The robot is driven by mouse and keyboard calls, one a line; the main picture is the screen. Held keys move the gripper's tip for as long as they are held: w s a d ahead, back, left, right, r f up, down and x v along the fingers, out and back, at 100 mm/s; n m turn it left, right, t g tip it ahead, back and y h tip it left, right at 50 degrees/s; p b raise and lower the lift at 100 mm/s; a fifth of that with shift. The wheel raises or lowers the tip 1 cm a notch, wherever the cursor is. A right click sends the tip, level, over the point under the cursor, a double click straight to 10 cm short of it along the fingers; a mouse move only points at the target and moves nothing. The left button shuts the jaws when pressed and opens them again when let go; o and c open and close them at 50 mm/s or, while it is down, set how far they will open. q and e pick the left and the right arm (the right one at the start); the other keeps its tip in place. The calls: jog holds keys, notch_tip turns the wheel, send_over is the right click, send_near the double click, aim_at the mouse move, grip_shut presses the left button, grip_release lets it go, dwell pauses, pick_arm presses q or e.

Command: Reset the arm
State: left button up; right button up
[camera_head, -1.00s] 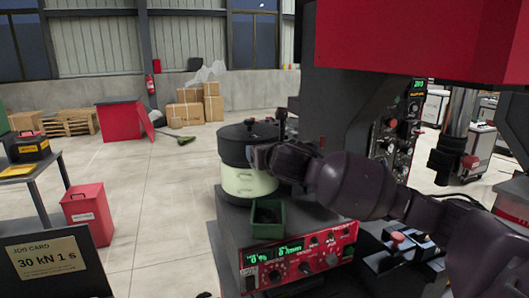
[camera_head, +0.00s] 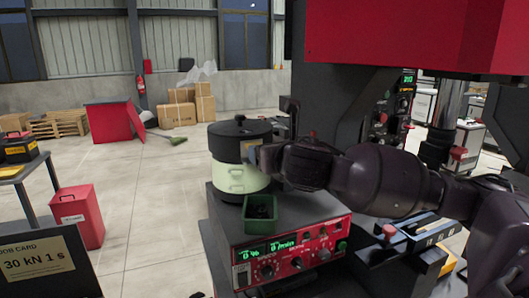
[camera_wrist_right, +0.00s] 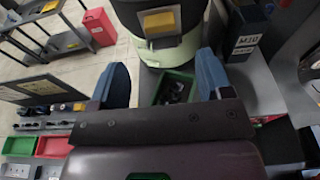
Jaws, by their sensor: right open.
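My right gripper (camera_head: 262,156) reaches in from the right in the head view, beside the round feeder bowl. The bowl unit has a black top (camera_head: 240,137) and a pale green lower body (camera_head: 238,180). In the right wrist view the blue fingers of the gripper (camera_wrist_right: 163,80) are wide apart with nothing between them. The small green bin (camera_wrist_right: 178,76) with dark parts shows beyond the gap, below the pale green body. It also shows in the head view (camera_head: 260,226), in front of the bowl. My left gripper is in neither view.
A red control panel (camera_head: 290,258) is below the bin. A large red and dark machine (camera_head: 400,35) stands close on the right. A job card (camera_head: 38,262) and a red bin (camera_head: 80,215) are at the left.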

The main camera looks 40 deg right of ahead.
jog(key=shift+s+a, duration=0.1)
jog(key=shift+s, duration=0.25)
dwell(0.3)
jog(key=s+a+f+m+g+y, duration=0.1)
jog(key=s+a+f+m+g, duration=0.15)
jog(key=f+m, duration=0.4)
jog(key=s+a+f+m+g, duration=0.1)
jog(key=s+f+m, duration=0.25)
jog(key=f, duration=0.55)
jog(key=s+a+f+m+g+y, duration=0.15)
jog(key=s+f+m, duration=0.25)
jog(key=f, duration=0.4)
jog(key=s+a+f+m+g, duration=0.2)
jog(key=s+f+m+g, duration=0.1)
jog(key=s+f+m, duration=0.55)
jog(key=s+a+f+m+g, duration=0.2)
jog(key=s+f+m+g, duration=0.25)
jog(key=s+m, duration=0.6)
jog(key=w+f+t, duration=0.3)
jog(key=f+t, duration=0.1)
jog(key=f, duration=0.2)
jog(key=w+f+t+y+b, duration=0.1)
jog(key=w+f+t, duration=0.2)
jog(key=f, duration=0.3)
jog(key=shift+w+n+t, duration=0.4)
jog(key=shift+t, duration=0.45)
